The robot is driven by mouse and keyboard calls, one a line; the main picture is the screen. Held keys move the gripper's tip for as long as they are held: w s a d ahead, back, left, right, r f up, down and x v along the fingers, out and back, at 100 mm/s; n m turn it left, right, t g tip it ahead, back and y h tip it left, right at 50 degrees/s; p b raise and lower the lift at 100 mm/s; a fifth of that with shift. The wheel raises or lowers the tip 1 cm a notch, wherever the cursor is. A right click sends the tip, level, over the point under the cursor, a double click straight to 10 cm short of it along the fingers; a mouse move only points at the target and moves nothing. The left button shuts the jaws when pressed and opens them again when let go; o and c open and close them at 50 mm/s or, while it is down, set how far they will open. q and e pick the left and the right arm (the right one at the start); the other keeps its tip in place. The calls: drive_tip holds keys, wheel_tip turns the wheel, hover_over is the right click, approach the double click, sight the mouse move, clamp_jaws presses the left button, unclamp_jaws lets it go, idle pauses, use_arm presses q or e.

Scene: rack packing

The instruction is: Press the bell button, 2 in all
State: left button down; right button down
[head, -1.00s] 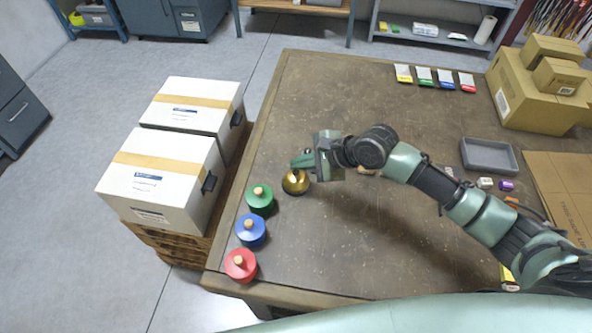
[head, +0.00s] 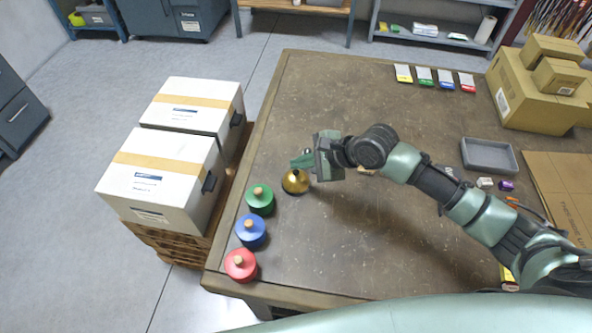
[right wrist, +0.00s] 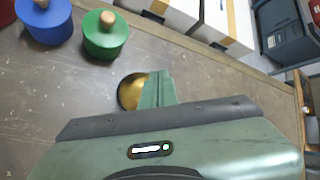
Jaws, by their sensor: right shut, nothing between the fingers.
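The gold bell (head: 294,184) stands on the table near its left edge; its dark button (head: 295,172) shows at the top. My right gripper (head: 299,161) is shut and empty, with its fingertips at the top of the bell, seemingly just above the button. In the right wrist view the shut fingers (right wrist: 157,88) cover part of the bell (right wrist: 128,92), and the button is hidden there. I cannot tell whether the fingertips touch the button. My left gripper is not in view.
Green (head: 260,197), blue (head: 251,230) and red (head: 240,265) cylinders with wooden knobs stand along the table's left edge, near the bell. Two white boxes (head: 160,170) stand left of the table. A grey tray (head: 489,156) and cardboard boxes (head: 535,92) are at the right. The table's middle is mostly clear.

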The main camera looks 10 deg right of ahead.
drive_tip(key=shift+f+p, duration=0.25)
drive_tip(key=shift+p, duration=0.1)
drive_tip(key=shift+f, duration=0.2)
drive_tip(key=shift+f, duration=0.45)
idle(0.9)
drive_tip(key=shift+r+p, duration=0.85)
drive_tip(key=shift+p, duration=0.6)
wheel_tip(320, 180, up, 5)
drive_tip(key=p, duration=0.6)
idle(1.9)
